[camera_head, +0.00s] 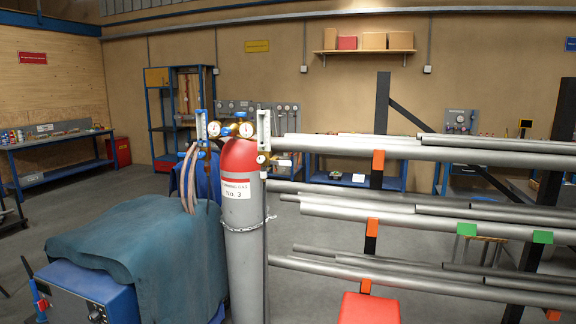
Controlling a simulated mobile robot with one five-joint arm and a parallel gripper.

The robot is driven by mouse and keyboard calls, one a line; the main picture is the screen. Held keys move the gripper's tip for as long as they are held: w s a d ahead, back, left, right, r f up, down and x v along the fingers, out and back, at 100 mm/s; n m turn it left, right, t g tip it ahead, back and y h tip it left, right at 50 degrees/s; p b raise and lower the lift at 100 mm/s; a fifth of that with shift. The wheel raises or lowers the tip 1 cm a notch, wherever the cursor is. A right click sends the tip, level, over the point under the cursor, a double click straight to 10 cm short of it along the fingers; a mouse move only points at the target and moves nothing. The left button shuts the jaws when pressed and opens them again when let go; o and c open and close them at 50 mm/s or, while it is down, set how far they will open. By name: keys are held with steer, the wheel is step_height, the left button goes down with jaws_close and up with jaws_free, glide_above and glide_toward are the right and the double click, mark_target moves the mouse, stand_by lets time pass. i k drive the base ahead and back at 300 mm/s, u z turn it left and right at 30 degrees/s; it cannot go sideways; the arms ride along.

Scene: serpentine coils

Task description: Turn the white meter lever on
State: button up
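I cannot make out a white meter lever with certainty. A grey panel with several round meters (287,112) hangs on the back wall, partly hidden behind the gas cylinder. Another grey panel with dials (459,121) is on the back wall at the right. Both are far off, and their levers are too small to tell. Two round white-faced gauges (246,130) sit on top of the gas cylinder close by, between two pale upright pieces. My gripper does not show in this view.
A red-topped grey gas cylinder (242,230) stands close in the middle. A blue machine under a teal cover (145,250) is at its left. A rack of long steel pipes (430,232) blocks the right. Open floor (75,205) lies at the left.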

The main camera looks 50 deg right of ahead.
mark_target(286, 163)
steer(key=z, duration=0.1)
steer(key=i, duration=1)
steer(key=u, duration=0.05)
